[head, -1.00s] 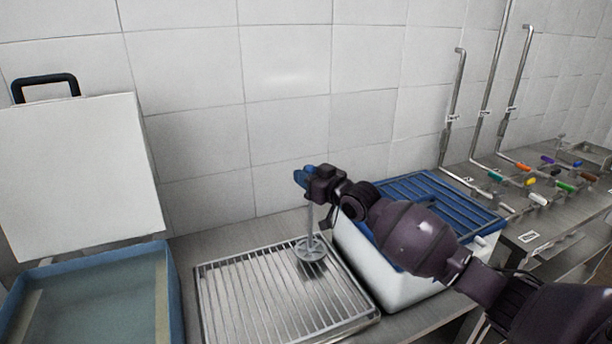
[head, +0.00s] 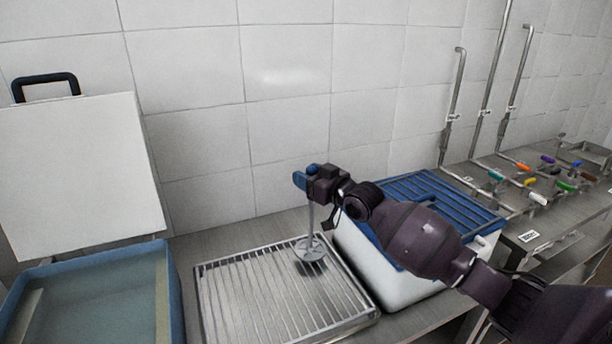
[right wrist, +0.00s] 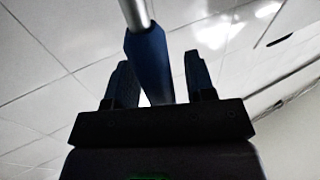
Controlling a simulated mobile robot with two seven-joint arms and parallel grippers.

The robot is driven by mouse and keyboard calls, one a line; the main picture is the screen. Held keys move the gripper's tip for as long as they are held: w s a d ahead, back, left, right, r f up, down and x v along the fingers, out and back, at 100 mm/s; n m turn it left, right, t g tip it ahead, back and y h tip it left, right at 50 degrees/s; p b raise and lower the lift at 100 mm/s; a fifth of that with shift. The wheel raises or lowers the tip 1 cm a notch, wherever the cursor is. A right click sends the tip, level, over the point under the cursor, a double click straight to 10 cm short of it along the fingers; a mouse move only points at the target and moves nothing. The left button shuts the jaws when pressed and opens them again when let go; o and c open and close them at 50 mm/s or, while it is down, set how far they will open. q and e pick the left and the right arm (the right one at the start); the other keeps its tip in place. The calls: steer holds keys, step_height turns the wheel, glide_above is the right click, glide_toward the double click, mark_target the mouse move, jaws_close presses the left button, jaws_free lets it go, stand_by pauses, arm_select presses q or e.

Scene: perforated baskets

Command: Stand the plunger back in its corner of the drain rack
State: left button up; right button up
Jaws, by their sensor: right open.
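The plunger (head: 310,249) stands upright at the back right corner of the drain rack (head: 235,300), its grey disc at or just above the bars. I cannot tell whether the disc touches them. My right gripper (head: 302,180) is at the top of the plunger, around its blue handle. In the right wrist view the blue handle (right wrist: 148,62) runs between the two spread fingers of my right gripper (right wrist: 152,80), with gaps showing beside it. The fingers are open. My left gripper is not in view.
A white box with a blue slatted top (head: 430,190) stands right of the rack, under my right arm. A blue-rimmed water basin (head: 172,300) and an upright white panel (head: 75,175) are on the left. Pipes and coloured valves lie far right. The tiled wall is close behind.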

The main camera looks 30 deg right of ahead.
steer(key=v, duration=1.1)
steer(key=shift+b, duration=0.3)
steer(key=shift+s, duration=0.1)
